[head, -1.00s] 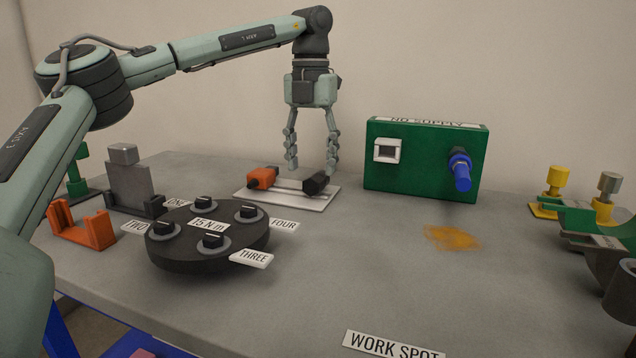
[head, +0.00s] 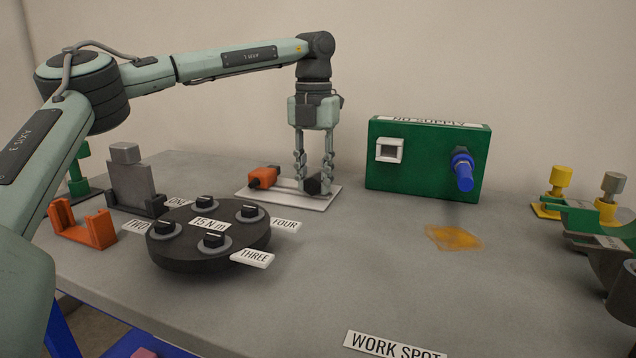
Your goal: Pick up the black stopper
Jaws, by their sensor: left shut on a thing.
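The black stopper (head: 314,186) sits at the right part of a white plate (head: 278,199) near the back of the table. My left gripper (head: 313,184) points straight down over the plate. Its fingers are closed in on the stopper, one on each side, and hide part of it. The stopper looks low, at the plate; I cannot tell whether it touches it. My right gripper is not in view.
An orange piece (head: 264,177) with a black end lies on the same plate, left of my gripper. A green box (head: 425,158) with a blue fitting (head: 462,173) stands to the right. A round black turntable (head: 208,258) is nearer.

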